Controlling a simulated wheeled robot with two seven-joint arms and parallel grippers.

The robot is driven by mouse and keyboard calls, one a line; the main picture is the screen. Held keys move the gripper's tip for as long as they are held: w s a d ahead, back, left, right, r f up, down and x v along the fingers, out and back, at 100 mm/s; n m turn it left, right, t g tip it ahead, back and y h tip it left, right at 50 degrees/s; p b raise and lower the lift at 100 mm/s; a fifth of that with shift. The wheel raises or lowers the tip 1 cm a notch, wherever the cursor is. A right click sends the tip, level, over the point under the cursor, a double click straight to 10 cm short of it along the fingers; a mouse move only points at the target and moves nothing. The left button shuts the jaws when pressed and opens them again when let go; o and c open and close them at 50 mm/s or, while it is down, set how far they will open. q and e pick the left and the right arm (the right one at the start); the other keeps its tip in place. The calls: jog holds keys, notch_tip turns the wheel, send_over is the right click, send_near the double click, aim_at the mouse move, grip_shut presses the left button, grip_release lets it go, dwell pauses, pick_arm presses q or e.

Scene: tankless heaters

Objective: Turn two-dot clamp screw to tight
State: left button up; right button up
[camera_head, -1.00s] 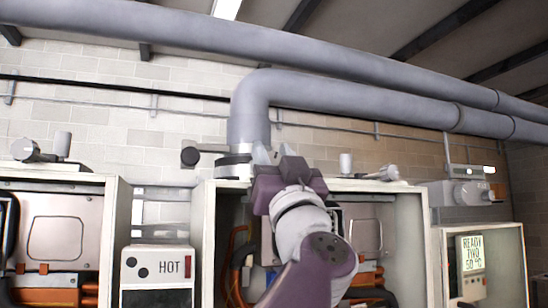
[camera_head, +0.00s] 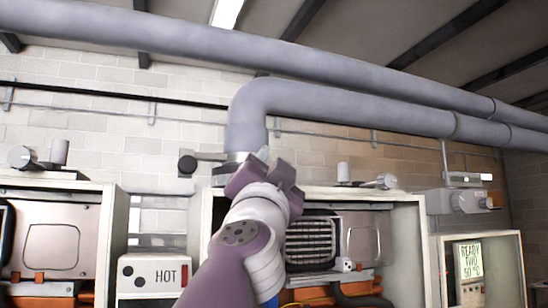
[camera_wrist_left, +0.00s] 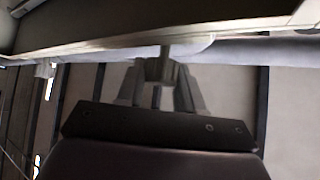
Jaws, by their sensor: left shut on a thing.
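In the left wrist view my left gripper (camera_wrist_left: 163,98) is shut on a small pale screw-like part (camera_wrist_left: 166,62), which I take for the clamp screw. Its marking is not readable. My right gripper is out of view.
The open middle heater (camera_head: 405,245) stands below my left arm, with a grille (camera_head: 311,242) inside. Large pipes (camera_head: 330,62) run overhead.

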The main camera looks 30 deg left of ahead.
pick_arm(q)
jog(key=shift+w+f+m+h, duration=0.1)
jog(key=shift+m+h, duration=0.4)
jog(key=o, duration=0.8)
jog(key=shift+a, duration=0.1)
jog(key=shift+o, duration=0.9)
jog(key=shift+w+a, duration=0.2)
jog(key=shift+a, duration=0.1)
jog(key=shift+d, duration=0.1)
jog(key=shift+s, duration=0.1)
